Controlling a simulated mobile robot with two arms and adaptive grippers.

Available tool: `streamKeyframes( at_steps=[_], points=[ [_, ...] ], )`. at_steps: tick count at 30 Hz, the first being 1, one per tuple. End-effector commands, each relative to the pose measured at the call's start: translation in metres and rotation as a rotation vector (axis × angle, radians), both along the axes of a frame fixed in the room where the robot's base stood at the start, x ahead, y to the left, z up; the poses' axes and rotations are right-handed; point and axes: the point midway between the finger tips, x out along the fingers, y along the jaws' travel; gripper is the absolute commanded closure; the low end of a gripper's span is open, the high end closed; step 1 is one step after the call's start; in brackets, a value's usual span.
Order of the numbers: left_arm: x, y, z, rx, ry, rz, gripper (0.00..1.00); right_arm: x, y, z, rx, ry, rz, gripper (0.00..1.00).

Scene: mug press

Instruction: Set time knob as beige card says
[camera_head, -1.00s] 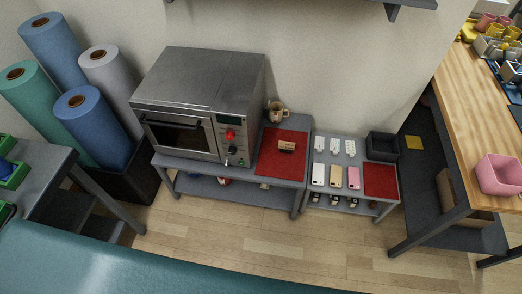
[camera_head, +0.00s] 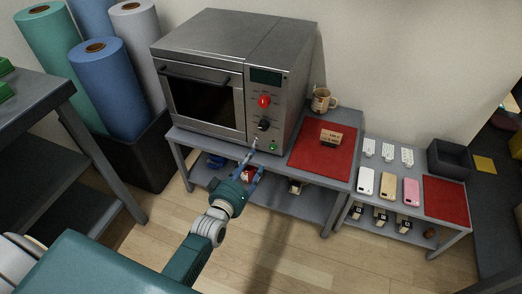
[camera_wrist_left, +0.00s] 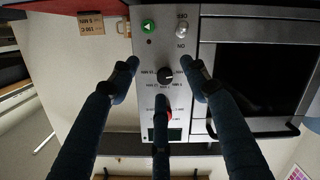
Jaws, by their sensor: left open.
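The steel oven-like press (camera_head: 225,75) stands on a grey table. Its panel has a red knob (camera_head: 265,101) above a black time knob (camera_head: 264,124), which has minute labels around it in the left wrist view (camera_wrist_left: 166,76). I cannot tell its exact setting. The beige card (camera_head: 331,137) is on the red mat; in the left wrist view (camera_wrist_left: 90,24) its first line seems to read 150 C, the rest is unclear. My left gripper (camera_head: 255,162) is open and empty in front of the panel, its fingers spread around the time knob's line of sight, apart from it. The right gripper is out of view.
Below the black knob are a toggle switch (camera_wrist_left: 182,31) and a green button (camera_wrist_left: 148,26). A mug (camera_head: 322,102) stands behind the red mat (camera_head: 312,158). Phone cases and a dark bin (camera_head: 450,158) occupy the lower table at right. Fabric rolls (camera_head: 105,90) stand at left.

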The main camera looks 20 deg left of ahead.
Motion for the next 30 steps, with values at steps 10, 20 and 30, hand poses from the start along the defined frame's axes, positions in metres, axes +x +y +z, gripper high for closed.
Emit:
streamKeyframes(
  at_steps=[10,20,30],
  points=[
    [0.023,0.008,0.04,-0.066,-0.148,0.02,0.54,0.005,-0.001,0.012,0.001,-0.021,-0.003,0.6],
    [0.082,0.008,0.039,-0.066,-0.147,0.02,0.54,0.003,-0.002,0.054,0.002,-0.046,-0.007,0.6],
    [0.121,0.007,0.039,-0.065,-0.144,0.019,0.54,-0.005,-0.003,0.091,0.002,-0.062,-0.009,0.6]
  ],
)
